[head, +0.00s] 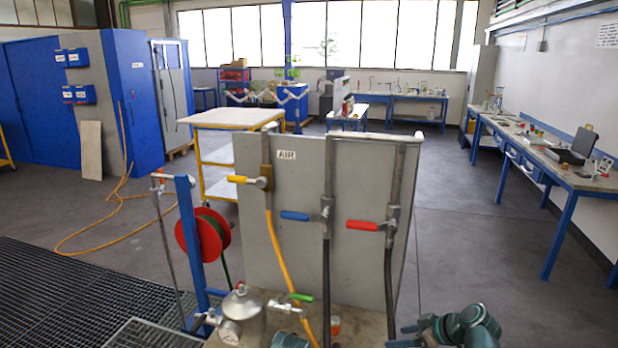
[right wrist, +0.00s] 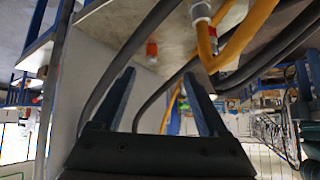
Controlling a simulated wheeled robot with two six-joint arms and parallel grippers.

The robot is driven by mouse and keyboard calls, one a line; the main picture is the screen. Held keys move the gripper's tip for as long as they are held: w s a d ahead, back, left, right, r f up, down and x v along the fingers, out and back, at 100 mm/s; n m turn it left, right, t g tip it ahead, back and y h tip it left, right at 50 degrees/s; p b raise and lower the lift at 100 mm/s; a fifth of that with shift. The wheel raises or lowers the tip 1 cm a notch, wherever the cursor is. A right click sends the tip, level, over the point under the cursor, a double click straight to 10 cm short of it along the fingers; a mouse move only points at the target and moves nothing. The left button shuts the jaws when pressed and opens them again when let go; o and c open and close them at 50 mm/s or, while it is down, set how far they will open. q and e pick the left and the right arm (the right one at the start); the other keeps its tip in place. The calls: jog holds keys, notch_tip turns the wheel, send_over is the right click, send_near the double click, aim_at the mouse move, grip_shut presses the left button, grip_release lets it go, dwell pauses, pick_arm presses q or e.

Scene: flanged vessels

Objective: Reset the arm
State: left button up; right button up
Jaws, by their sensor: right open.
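My right arm (head: 470,326) shows at the bottom right of the head view, folded low beside the right edge of the grey panel. Its gripper (head: 408,335) points left there and is partly cut off by the frame. In the right wrist view the gripper (right wrist: 159,76) has its two dark fingers spread apart, with nothing between them. Hoses and an orange fitting (right wrist: 152,50) appear beyond the fingers, and I see no contact with them. My left gripper cannot be made out in the head view.
A grey panel (head: 300,220) carries yellow, blue (head: 296,216) and red (head: 362,225) valve handles with hanging hoses. A metal vessel (head: 242,312) stands in front, near a green-handled valve (head: 292,298). A red hose reel (head: 203,237) is left. Floor at right is clear.

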pick_arm(q)
notch_tip(320, 180, down, 5)
jog(key=b, duration=0.4)
jog(key=shift+s+d+r+b, duration=0.1)
jog(key=shift+b, duration=0.3)
pick_arm(e)
jog(key=s+a+f+m+g+h, duration=0.2)
jog(key=s+a+f+g+h, duration=0.1)
jog(key=s+a, duration=0.5)
jog(key=s+a+f+m+g+h, duration=0.2)
jog(key=s+a+f+g+h, duration=0.1)
jog(key=s+a+f, duration=0.5)
jog(key=shift+s+a+f+h, duration=0.15)
jog(key=shift+s+a+h, duration=0.3)
jog(key=shift+a+h, duration=0.45)
pick_arm(q)
jog(key=shift+o, duration=0.4)
